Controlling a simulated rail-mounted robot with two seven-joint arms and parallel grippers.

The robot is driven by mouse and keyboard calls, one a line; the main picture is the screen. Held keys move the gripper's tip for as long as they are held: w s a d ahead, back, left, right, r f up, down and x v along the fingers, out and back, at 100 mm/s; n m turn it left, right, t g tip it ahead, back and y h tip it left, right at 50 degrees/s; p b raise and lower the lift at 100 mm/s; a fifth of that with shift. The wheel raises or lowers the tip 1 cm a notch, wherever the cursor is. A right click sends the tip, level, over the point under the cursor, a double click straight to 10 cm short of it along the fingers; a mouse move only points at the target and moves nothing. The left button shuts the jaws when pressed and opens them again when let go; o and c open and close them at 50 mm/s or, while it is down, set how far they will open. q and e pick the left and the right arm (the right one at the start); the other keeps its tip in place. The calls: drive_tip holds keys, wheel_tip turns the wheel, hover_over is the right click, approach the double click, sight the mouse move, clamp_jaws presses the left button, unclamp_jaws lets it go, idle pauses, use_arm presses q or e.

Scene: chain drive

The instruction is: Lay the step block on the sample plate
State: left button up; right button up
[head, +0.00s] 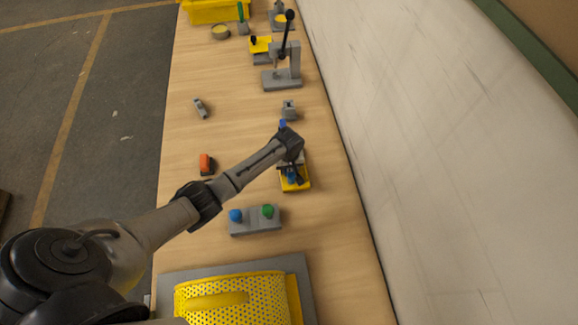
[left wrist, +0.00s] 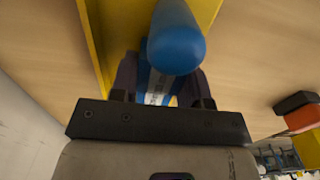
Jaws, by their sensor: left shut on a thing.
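My left gripper (head: 292,177) points down at a yellow holder (head: 303,184) on the bench. In the left wrist view its fingers (left wrist: 160,88) are shut on a blue part with a pale lettered strip (left wrist: 158,88). A rounded blue end (left wrist: 177,46) sticks out towards the camera. The yellow holder (left wrist: 97,45) has walls on both sides of this part; I cannot tell whether the part touches it. I cannot tell for sure which thing is the step block or the sample plate. A small grey block (head: 289,110) stands beyond the gripper. My right gripper is out of view.
A grey block with blue and green knobs (head: 254,221) and a yellow perforated guard (head: 235,298) lie nearer. An orange and black item (head: 207,164) and a small grey piece (head: 200,108) lie left. A lever press (head: 284,75) stands farther back. A wall runs along the right.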

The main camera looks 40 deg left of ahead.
use_arm(q)
drive_tip(key=shift+f, duration=0.15)
drive_tip(key=o, duration=1.1)
drive_tip(key=shift+r+p, duration=1.1)
drive_tip(key=shift+r, duration=5.15)
